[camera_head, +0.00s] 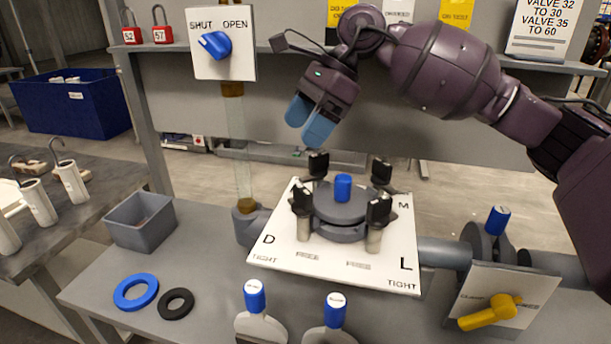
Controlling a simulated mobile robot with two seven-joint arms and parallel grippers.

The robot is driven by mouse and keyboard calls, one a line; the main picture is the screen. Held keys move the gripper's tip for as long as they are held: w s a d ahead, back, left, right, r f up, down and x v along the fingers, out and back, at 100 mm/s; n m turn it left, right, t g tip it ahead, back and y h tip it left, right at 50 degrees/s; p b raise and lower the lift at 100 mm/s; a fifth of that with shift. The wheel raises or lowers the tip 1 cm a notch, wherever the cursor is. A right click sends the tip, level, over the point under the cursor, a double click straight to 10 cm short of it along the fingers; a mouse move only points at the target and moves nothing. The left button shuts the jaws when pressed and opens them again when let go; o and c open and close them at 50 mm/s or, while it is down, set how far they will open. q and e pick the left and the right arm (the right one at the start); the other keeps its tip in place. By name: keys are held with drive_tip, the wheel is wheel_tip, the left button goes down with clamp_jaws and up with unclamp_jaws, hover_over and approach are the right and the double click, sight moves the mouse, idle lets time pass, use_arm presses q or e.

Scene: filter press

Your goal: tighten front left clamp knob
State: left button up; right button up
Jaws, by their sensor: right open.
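The filter press (340,210) stands on a white plate marked D, M and L, with a blue knob on its round lid. Several black clamp knobs ring the lid. The front left clamp knob (302,198) sits upright on its post, on the side towards the letter D. The front right clamp knob (379,210) is on the side towards the letter L. My right gripper (310,122) is open and empty, with blue fingertips, above and behind the press, apart from every knob. My left gripper is not in view.
A SHUT/OPEN panel with a blue handle (215,44) stands at the back left over a clear vertical tube. A yellow-handled valve (490,312) is at the right.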

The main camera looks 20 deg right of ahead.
sight(303, 188)
drive_tip(key=f, duration=0.3)
drive_tip(key=s+a+f+n+h, duration=0.1)
drive_tip(key=f, duration=0.3)
drive_tip(key=s+f+h, duration=0.1)
drive_tip(key=f, duration=0.3)
drive_tip(key=shift+a+f+n+g, duration=0.15)
drive_tip(key=shift+n+g, duration=0.25)
drive_tip(key=c, duration=0.9)
